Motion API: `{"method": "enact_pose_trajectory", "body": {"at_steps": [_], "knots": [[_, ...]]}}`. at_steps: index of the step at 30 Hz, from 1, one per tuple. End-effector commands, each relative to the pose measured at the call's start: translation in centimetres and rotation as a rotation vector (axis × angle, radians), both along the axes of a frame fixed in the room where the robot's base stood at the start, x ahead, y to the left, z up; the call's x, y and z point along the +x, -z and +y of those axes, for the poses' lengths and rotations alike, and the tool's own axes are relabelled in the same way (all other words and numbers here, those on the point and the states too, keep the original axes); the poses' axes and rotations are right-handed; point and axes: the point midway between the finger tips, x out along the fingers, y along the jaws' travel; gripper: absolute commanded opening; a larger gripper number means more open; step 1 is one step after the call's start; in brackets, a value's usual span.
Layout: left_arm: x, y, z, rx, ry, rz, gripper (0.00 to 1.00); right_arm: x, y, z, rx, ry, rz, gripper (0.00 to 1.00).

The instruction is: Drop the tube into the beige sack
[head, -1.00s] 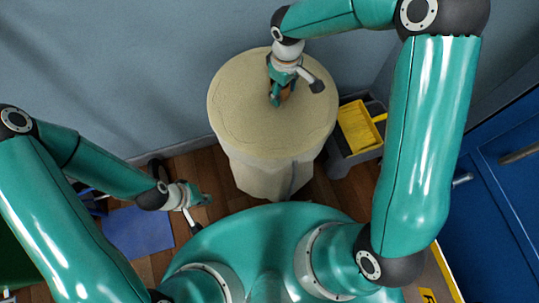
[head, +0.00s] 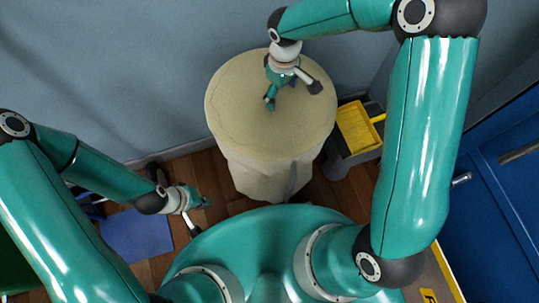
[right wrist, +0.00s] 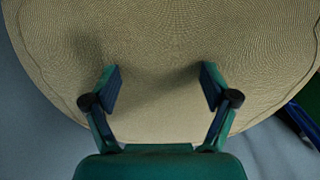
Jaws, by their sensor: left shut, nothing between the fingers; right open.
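The beige sack (head: 238,115) stands upright against the wall in the head view, its wide round top facing up. Its woven beige surface also fills much of the right wrist view (right wrist: 160,40). My right gripper (head: 292,96) is over the sack's top, with its fingers spread. In the right wrist view the gap between its fingers (right wrist: 160,84) is empty, with only beige weave beyond. The tube is not visible in either view now. My left gripper (head: 199,213) is shut and empty, low at the left, apart from the sack.
A grey bin with a yellow tray (head: 356,127) stands right of the sack. Blue cabinets (head: 490,210) are at the far right. A blue mat (head: 137,235) lies on the wooden floor at the left. The wall (head: 130,80) is close behind the sack.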

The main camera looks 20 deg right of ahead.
Motion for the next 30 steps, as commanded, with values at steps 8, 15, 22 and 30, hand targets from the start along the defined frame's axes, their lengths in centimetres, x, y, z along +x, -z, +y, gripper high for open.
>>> {"method": "enact_pose_trajectory", "body": {"at_steps": [8, 15, 22, 30], "knots": [[0.0, 0.0, 0.0, 0.000, 0.000, 0.000, 0.00, 0.1, -4.5, 0.0, 0.002, 0.001, -0.006, 0.85], [0.0, 0.0, 0.0, 0.000, 0.000, 0.000, 0.00, 0.1, -9.1, 0.0, 0.001, 0.000, -0.004, 0.85], [0.0, 0.0, 0.0, 0.000, 0.000, 0.000, 0.00, 0.0, -11.2, 0.0, 0.001, 0.000, 0.000, 0.85], [0.0, 0.1, 0.0, 0.000, 0.000, 0.001, 0.00, 0.0, -11.4, 0.0, 0.001, 0.000, 0.001, 0.85]]}}
